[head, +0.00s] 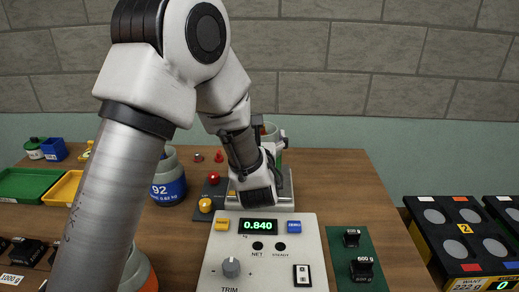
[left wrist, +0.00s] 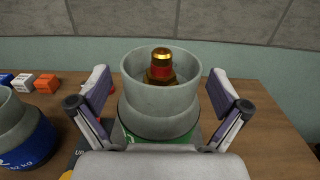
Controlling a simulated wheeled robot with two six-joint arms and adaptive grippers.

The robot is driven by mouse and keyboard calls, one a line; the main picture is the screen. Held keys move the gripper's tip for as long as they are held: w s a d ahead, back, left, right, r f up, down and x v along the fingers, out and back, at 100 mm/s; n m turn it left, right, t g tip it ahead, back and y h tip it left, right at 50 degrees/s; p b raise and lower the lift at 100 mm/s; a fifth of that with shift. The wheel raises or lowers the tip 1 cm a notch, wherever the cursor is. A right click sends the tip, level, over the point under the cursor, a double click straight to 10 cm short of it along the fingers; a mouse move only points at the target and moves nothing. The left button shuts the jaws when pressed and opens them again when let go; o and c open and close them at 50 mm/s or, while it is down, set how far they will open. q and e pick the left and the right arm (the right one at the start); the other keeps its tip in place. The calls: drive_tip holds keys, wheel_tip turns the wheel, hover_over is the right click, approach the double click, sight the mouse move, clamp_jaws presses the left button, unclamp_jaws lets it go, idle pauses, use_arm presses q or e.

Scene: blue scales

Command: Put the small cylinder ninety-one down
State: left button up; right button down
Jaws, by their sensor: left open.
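A small cylinder with a grey collar (left wrist: 160,108), a brass valve (left wrist: 161,66) and a green body stands upright in the left wrist view. Its number is hidden. In the head view only a bit of the green cylinder (head: 279,156) shows behind my gripper. It appears to stand on the scale's metal plate (head: 286,186); its base is hidden. My left gripper (left wrist: 158,84) is open, with one finger on each side of the collar and gaps visible. The scale panel (head: 265,254) reads 0.840. My right gripper is not in view.
A blue cylinder marked 92 (head: 168,188) stands left of the scale, and an orange one (head: 138,272) is partly hidden by my arm. Green (head: 27,184) and yellow trays lie far left.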

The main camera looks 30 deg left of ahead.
use_arm(q)
drive_tip(key=b+v, duration=0.1)
drive_tip(key=v, duration=0.6)
drive_tip(key=shift+s+d, duration=0.2)
drive_tip(key=shift+s, duration=0.05)
